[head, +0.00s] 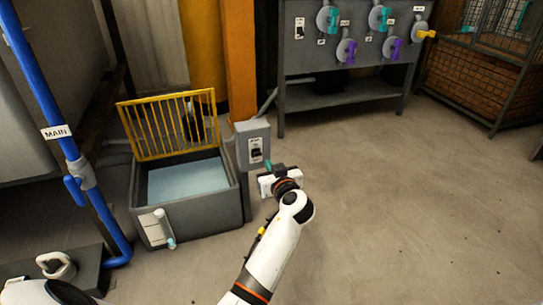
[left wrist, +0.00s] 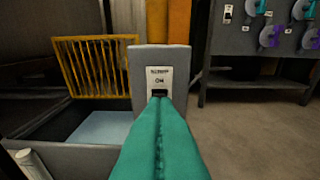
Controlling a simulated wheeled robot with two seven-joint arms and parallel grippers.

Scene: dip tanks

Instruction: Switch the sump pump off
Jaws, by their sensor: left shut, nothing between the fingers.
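The sump pump switch is on a grey box (head: 252,140) on a post at the right side of the sump. Its pale plate (left wrist: 158,76) faces me and reads "ON" above a dark switch lever (left wrist: 159,94). The lower part of the plate and lever is hidden by my fingers. My left gripper (head: 267,166) is shut and empty, with its teal fingers together. In the left wrist view the fingertips (left wrist: 160,100) line up with the lever, just below it; I cannot tell whether they touch. My right gripper is not in view.
The grey sump (head: 218,212) holds pale blue liquid, with its yellow grate (head: 170,125) raised behind. A blue pipe marked MAIN (head: 46,100) stands at left. A grey panel with several valves (head: 350,20) and a wire cage (head: 480,80) are behind. The floor at right is clear.

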